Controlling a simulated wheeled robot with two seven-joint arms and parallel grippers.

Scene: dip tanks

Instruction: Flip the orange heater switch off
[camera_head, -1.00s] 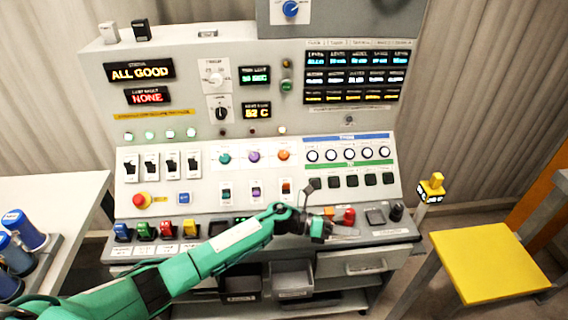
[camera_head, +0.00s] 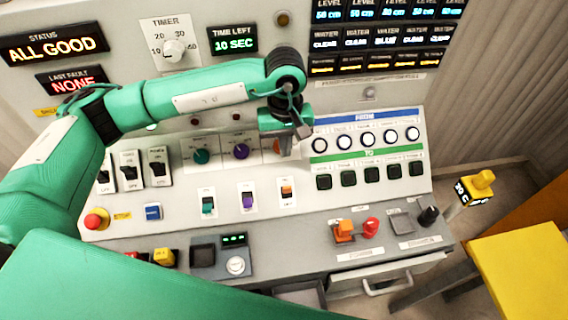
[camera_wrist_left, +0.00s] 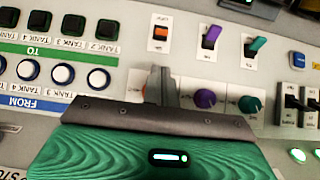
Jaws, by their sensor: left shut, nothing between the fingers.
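The orange heater switch (camera_head: 287,189) is the rightmost of three small coloured switches on the sloped panel. It also shows in the left wrist view (camera_wrist_left: 160,34), which sees the panel upside down. I cannot tell its on or off setting for sure. My left gripper (camera_head: 303,132) is shut and empty, above the switch and in front of the orange knob, which it largely covers. In the left wrist view its closed fingers (camera_wrist_left: 163,86) point towards the switch, with a gap between them.
A purple switch (camera_head: 247,197) and a teal switch (camera_head: 208,203) are to the left. Purple (camera_head: 239,151) and teal (camera_head: 201,156) knobs sit above them. Round FROM buttons (camera_head: 367,140) and square TO buttons (camera_head: 371,174) lie to the right. A red emergency button (camera_head: 96,219) is at far left.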

